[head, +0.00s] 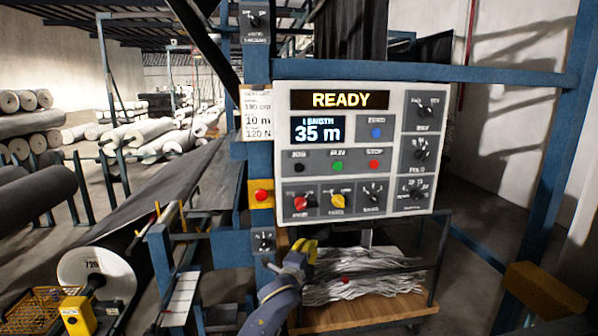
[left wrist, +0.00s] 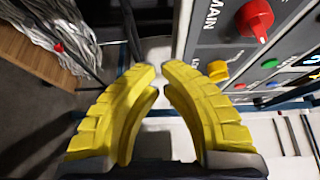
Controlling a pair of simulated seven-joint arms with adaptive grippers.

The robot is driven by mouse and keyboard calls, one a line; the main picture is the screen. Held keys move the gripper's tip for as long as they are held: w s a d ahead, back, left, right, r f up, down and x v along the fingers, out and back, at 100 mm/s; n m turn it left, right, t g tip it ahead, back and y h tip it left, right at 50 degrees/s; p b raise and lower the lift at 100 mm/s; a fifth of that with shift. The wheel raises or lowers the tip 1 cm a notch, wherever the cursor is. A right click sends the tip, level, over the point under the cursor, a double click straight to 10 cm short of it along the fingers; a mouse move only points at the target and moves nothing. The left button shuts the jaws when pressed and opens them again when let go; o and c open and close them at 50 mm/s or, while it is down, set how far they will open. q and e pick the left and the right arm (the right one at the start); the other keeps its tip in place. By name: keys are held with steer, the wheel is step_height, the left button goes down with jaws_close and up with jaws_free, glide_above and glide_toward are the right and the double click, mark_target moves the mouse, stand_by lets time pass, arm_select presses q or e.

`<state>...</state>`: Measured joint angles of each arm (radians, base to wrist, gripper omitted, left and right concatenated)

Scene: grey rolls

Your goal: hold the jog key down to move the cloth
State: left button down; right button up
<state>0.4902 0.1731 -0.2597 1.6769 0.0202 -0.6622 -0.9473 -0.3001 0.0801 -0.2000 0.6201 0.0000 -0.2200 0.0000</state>
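The jog key (head: 299,168) is a small black button under the JOG label, at the left of the row with the green and red buttons on the grey control panel (head: 447,110). The display (head: 340,99) reads READY and the length reads 35 m. My left gripper (head: 309,247) has yellow fingers and is below the panel's lower left part, apart from the key. In the left wrist view its fingers (left wrist: 160,70) are apart with nothing between them. I cannot make out the key there. Grey cloth (head: 165,195) runs along the machine at left. My right gripper is in neither view.
Beneath the jog key are a red knob (head: 300,203) and a yellow knob (head: 338,201). A red button on a yellow box (head: 261,195) is on the post to the left. Loosely folded pale cloth (head: 375,266) lies on a wooden board below. Blue frame bars surround the panel.

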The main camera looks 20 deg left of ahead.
arm_select(q)
steer(key=s+r+m+t, duration=0.2)
steer(key=r, duration=1)
steer(key=s+d+r+m+t+h, duration=0.1)
steer(key=s+r+m, duration=0.1)
steer(key=r, duration=1)
steer(key=shift+s+d+r+t, duration=0.25)
steer(key=shift+s+r+t, duration=0.05)
steer(key=shift+s+t, duration=0.1)
glide_toward(309, 160)
steer(key=shift+d+x, duration=0.25)
steer(key=shift+x, duration=0.95)
steer(key=shift+d+x, duration=0.25)
steer(key=shift+x, duration=1)
steer(key=shift+w+a+r, duration=0.1)
steer(key=shift+r, duration=0.05)
steer(key=shift+w+a, duration=0.1)
steer(key=shift+w, duration=0.1)
steer(key=shift+w+a, duration=0.2)
steer(key=shift+w, duration=0.2)
stand_by(1.7)
